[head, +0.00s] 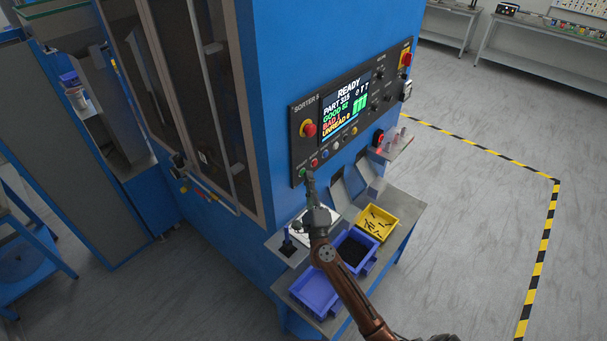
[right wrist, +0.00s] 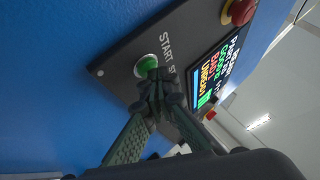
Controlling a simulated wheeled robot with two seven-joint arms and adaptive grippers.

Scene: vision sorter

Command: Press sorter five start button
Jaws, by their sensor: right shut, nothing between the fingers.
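The blue sorter's dark control panel (head: 296,150) is marked SORTER 5, and its screen (head: 345,106) reads READY. The green start button (head: 302,173) is at the panel's lower left corner. In the right wrist view the green button (right wrist: 146,66) sits beside the word START. My right gripper (head: 309,176) is shut and empty, with its tips at the button. In the right wrist view the tips of my right gripper (right wrist: 155,79) overlap the button's lower edge. I cannot tell whether they touch it. My left gripper is not in view.
A red button (head: 314,162) is close beside the start button, and a red emergency stop (head: 309,129) is above. Below stand an empty blue bin (head: 314,291), a blue bin with dark parts (head: 372,262) and a yellow bin (head: 391,222). The floor at right is clear.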

